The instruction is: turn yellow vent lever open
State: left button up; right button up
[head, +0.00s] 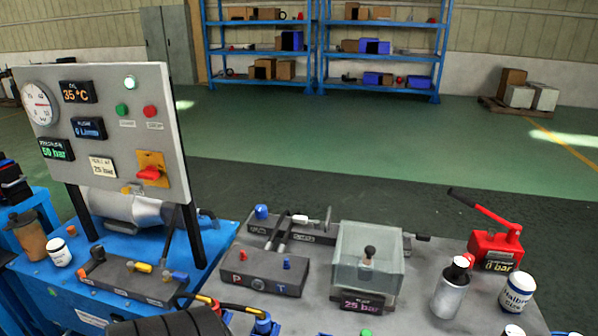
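A small yellow lever or knob (142,267) sits on a dark grey valve block (125,284) on the blue bench at the lower left. It looks short and lies roughly level; I cannot read its label or tell whether it is open or shut. A red and yellow part (206,301) with a hose shows lower right of the block.
A grey gauge panel (100,130) on black posts stands behind the block, with a red rotary switch (149,173). A brown bottle (27,231) and white jar (57,252) stand left. A clear box (368,255) stands right.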

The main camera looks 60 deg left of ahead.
aim_at(141, 267)
jog(key=u, duration=2.95)
jog(key=i+j, duration=0.1)
jog(key=j, duration=0.2)
jog(key=i+j, duration=0.15)
jog(key=j, duration=0.15)
jog(key=i+j, duration=0.1)
jog(key=j, duration=0.2)
jog(key=i+j+z, duration=0.1)
jog(key=j+z, duration=0.5)
jog(key=z, duration=0.25)
jog(key=i+j+z, duration=0.1)
jog(key=j+z, duration=0.3)
jog(key=z, duration=0.35)
